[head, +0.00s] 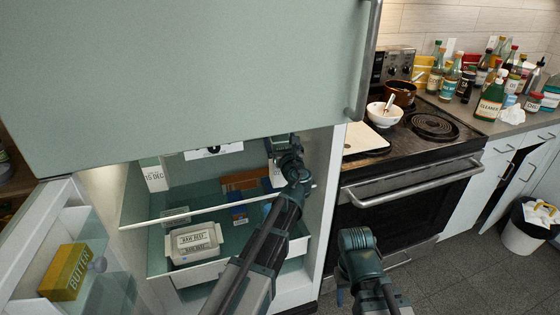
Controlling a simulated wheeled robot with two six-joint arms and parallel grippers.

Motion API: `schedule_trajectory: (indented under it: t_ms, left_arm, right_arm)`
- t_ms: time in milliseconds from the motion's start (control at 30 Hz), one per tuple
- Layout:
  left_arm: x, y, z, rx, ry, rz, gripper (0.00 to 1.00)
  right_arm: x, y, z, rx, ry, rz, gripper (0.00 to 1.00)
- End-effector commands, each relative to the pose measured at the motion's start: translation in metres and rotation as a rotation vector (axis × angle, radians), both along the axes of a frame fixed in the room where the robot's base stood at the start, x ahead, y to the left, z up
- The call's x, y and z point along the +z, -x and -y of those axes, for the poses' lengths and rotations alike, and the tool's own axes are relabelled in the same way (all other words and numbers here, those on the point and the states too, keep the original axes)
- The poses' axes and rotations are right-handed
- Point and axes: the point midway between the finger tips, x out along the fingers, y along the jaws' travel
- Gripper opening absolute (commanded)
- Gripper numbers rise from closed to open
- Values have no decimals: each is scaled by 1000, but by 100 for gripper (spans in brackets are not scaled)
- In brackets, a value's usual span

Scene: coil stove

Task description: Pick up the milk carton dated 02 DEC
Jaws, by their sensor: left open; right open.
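A white carton (156,174) stands at the left of the fridge's upper shelf; its small print looks like "10 DEC". A second pale carton with blue on it (275,174) is mostly hidden behind my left gripper (281,143) at the right of that shelf. Its date cannot be read, and no "02 DEC" is legible. My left gripper is open at the fridge opening, in front of this second carton; whether they touch I cannot tell. My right gripper (355,240) is open and empty, low in front of the oven.
A large green door panel (180,80) covers the top of the fridge opening. The shelf edge (215,209) crosses below. The stove (420,145) stands right.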

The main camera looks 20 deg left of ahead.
Motion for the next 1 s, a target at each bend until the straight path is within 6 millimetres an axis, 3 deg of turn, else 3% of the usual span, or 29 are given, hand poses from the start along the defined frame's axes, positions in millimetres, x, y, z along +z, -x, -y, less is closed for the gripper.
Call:
schedule_trajectory:
  t_ms: [233,800,1000]
  left_arm:
    - [0,-3,-2,-1,0,0,100]
    - [0,-3,-2,0,0,0,0]
    - [0,-3,-2,0,-1,0,0]
  right_arm:
    - [0,0,0,0,0,0,50]
    - [0,0,0,0,0,0,50]
    - [0,0,0,0,0,0,50]
